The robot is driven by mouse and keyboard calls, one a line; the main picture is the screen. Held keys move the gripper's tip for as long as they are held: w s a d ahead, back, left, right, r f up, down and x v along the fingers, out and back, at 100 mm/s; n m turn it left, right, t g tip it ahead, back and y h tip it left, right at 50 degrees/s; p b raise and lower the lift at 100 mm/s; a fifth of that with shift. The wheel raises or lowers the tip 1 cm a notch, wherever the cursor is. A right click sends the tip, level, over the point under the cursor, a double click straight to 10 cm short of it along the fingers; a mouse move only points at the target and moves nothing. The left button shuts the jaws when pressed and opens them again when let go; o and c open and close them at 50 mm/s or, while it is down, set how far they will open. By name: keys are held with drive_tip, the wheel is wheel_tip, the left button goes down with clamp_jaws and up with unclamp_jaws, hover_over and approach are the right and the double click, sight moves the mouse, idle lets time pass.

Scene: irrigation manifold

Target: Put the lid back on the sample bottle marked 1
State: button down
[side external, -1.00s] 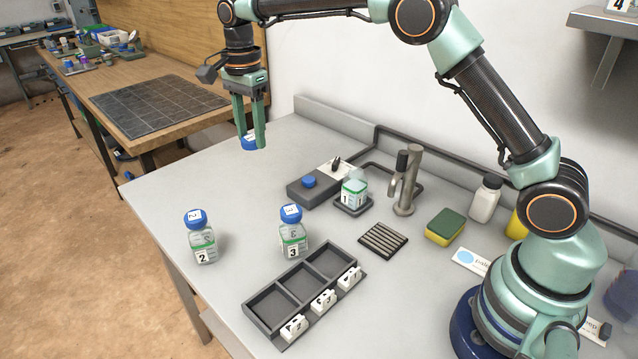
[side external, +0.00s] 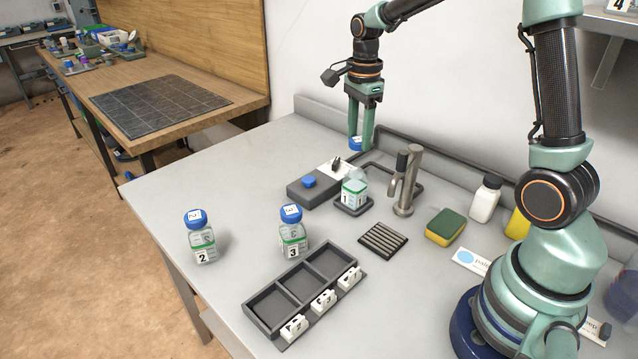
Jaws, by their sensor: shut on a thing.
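My gripper (side external: 361,142) is shut on a blue lid (side external: 356,144) with a pale label on top. It holds the lid in the air above and slightly right of the sample bottle marked 1 (side external: 354,192). That bottle stands upright and open on a small dark square stand (side external: 352,208) beside the tap. The lid and the bottle look apart; the exact height between them is hard to tell. Bottle 2 (side external: 202,245) and bottle 3 (side external: 293,240) stand upright on the bench with blue lids on.
A grey box with a blue button (side external: 308,188) sits left of bottle 1, and a metal tap (side external: 407,185) right of it. A three-compartment tray (side external: 262,315) with number tags, a drain grate (side external: 383,240), a sponge (side external: 446,227) and a white bottle (side external: 485,200) are nearby.

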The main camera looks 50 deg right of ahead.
sight(356, 171)
drive_tip(key=shift+f, duration=2.95)
drive_tip(key=shift+f, duration=0.15)
drive_tip(key=shift+c, duration=1.2)
unclamp_jaws()
drive_tip(key=shift+o, duration=1.2)
drive_tip(key=shift+r, duration=3.5)
